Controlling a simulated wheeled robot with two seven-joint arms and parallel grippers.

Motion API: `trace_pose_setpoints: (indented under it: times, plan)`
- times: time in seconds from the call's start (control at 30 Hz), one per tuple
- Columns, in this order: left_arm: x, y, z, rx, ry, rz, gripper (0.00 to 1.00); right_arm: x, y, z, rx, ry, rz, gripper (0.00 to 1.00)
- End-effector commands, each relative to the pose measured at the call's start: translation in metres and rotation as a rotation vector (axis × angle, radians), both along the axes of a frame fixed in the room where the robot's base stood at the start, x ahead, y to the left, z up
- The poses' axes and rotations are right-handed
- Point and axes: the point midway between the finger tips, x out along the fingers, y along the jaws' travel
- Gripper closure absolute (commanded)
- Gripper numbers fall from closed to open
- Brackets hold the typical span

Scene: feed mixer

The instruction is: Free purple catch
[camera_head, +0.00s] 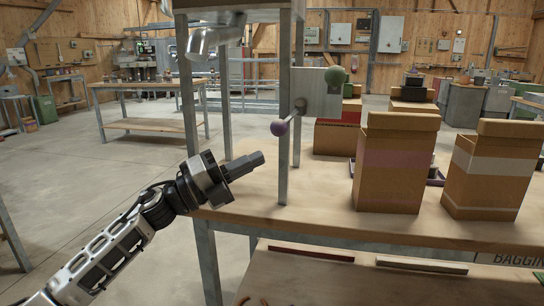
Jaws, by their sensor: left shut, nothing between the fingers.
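The purple catch (279,128) is a lever with a round purple knob on its lower left end. Its rod rises to the right toward a pivot by the grey metal post and plate. My left gripper (258,158) is shut and empty, below and a little left of the purple knob in the picture, apart from it. It points up and to the right over the left edge of the bench. A green knob (335,76) sits on the grey plate (318,98) above right of the purple one. My right gripper is not in view.
Upright metal posts (285,165) stand on the wooden bench (300,205) close to the gripper. Two cardboard boxes (395,165) (490,175) stand at the right. A metal spout (205,40) hangs at upper left. Open floor lies left of the bench.

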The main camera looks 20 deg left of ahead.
Motion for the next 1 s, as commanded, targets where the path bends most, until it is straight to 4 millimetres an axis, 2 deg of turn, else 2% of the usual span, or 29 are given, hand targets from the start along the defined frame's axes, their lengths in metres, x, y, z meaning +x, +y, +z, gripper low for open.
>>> trace_pose_setpoints:
  times: [0.07,0.23,0.83,0.93,1.0]
  plan:
    - [-0.006,0.01,-0.005,0.001,0.002,0.002,1.0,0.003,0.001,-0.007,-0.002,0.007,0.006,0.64]
    - [-0.013,0.02,-0.006,0.001,0.001,-0.001,1.0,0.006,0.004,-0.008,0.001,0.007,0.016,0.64]
    - [-0.014,0.02,-0.008,-0.013,0.009,-0.002,1.0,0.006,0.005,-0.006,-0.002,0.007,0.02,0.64]
    - [-0.016,0.011,-0.021,-0.114,0.088,0.002,1.0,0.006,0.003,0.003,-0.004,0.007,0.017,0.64]
    - [-0.02,-0.001,-0.043,-0.269,0.211,0.02,1.0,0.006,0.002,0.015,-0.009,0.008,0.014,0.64]
